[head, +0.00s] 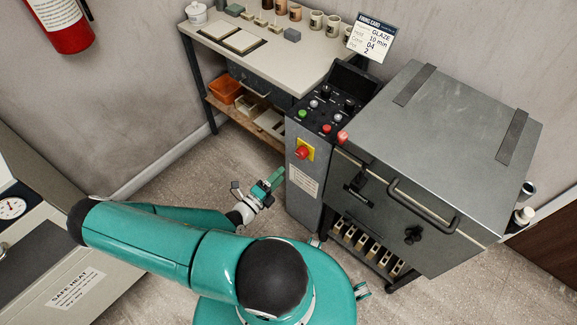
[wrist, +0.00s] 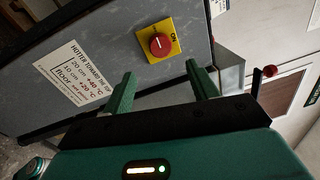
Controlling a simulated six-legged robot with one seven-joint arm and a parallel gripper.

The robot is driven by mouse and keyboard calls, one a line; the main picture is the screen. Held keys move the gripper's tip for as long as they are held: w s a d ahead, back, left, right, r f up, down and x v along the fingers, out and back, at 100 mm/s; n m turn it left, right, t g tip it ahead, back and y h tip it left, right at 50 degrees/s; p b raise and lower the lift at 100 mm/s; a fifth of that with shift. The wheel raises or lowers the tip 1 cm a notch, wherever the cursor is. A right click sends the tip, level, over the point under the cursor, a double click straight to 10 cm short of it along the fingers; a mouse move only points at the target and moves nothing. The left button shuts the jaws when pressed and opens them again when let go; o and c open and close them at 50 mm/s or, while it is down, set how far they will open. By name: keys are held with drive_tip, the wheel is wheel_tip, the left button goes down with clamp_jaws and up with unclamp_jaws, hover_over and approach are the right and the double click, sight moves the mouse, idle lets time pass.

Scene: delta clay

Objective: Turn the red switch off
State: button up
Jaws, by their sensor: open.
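The red switch (head: 302,153) is a round red knob on a yellow plate, on the grey front panel of the kiln's control column. In the wrist view the red switch (wrist: 160,44) lies ahead of my gripper, above the gap between the fingers. A white pointer line shows on the knob, and the plate carries lettering near its right edge. My gripper (head: 268,188) is in front of the column, lower and to the left of the switch. In the wrist view my gripper (wrist: 160,88) is open and empty, its two green fingers apart and not touching the knob.
A white label (head: 304,182) sits below the switch. The control panel (head: 325,110) above has several buttons and knobs. The grey kiln (head: 440,140) stands to the right with a protruding handle (head: 425,205). A workbench (head: 270,60) is behind. Open floor lies left of the column.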

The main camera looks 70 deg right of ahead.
drive_tip(key=shift+v, duration=1.7)
drive_tip(key=w+a+r+m+t+y, duration=0.2)
drive_tip(key=w+a+r+m+y, duration=1)
drive_tip(key=w+a+r+m, duration=0.6)
drive_tip(key=s+a+r+m+t+y, duration=0.2)
drive_tip(key=a+r+m+t, duration=0.3)
drive_tip(key=a+r, duration=0.3)
drive_tip(key=s+a+r+m+t+y, duration=0.3)
drive_tip(key=a+r+m+t, duration=0.3)
drive_tip(key=r, duration=1.1)
drive_tip(key=shift+a+m, duration=0.4)
drive_tip(key=shift+a, duration=0.55)
drive_tip(key=shift+s+r, duration=0.1)
